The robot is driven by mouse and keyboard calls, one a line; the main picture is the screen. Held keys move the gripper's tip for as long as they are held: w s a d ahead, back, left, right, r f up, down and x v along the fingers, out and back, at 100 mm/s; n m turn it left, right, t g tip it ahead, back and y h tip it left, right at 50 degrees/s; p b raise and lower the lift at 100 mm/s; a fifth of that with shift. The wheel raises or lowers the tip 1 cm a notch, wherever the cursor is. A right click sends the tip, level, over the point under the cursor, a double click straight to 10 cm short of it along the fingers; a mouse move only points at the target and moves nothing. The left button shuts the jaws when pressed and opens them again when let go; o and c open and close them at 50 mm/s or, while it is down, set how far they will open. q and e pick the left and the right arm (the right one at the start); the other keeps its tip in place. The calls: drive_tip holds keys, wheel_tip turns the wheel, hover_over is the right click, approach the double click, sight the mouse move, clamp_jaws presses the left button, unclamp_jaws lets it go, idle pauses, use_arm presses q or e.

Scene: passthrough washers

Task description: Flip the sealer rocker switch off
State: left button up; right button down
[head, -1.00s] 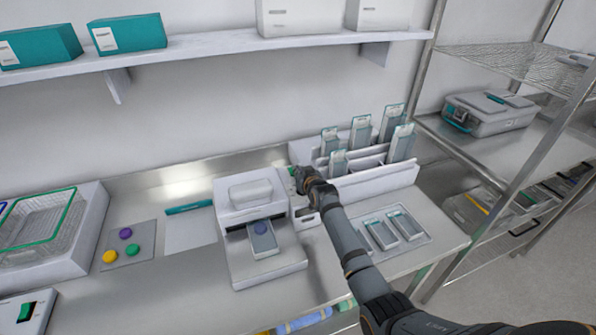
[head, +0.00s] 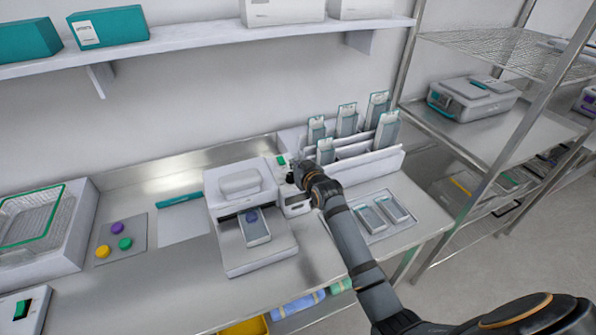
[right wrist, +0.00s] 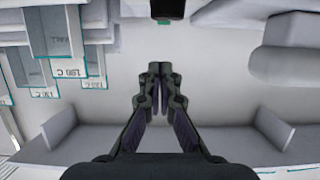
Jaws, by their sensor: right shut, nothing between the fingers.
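The sealer (head: 238,186) is a white machine in the middle of the bench, with a pouch (head: 254,228) lying on its front tray. A small green rocker switch (head: 281,160) shows by its right side, at the back. In the right wrist view a green switch in a black surround (right wrist: 163,19) is cut by the top edge, so its tilt cannot be told. My right gripper (head: 293,173) is shut and empty, just right of and in front of the switch, apart from it in the right wrist view, where its fingertips (right wrist: 160,68) meet. My left gripper is out of view.
A white rack of upright pouches (head: 350,150) stands close on the right, behind a tray of pouches (head: 382,212). A wire basket (head: 40,225) and coloured discs (head: 118,242) are at left. Another green rocker (head: 22,308) sits on a box at bottom left. A shelf (head: 200,45) hangs above.

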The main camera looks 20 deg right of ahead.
drive_tip(key=shift+s, duration=0.9)
drive_tip(key=shift+s+r, duration=0.2)
drive_tip(key=shift+s, duration=0.15)
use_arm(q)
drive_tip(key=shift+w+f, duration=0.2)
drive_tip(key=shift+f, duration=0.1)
use_arm(e)
drive_tip(key=shift+w+f, duration=0.1)
drive_tip(key=shift+w, duration=0.05)
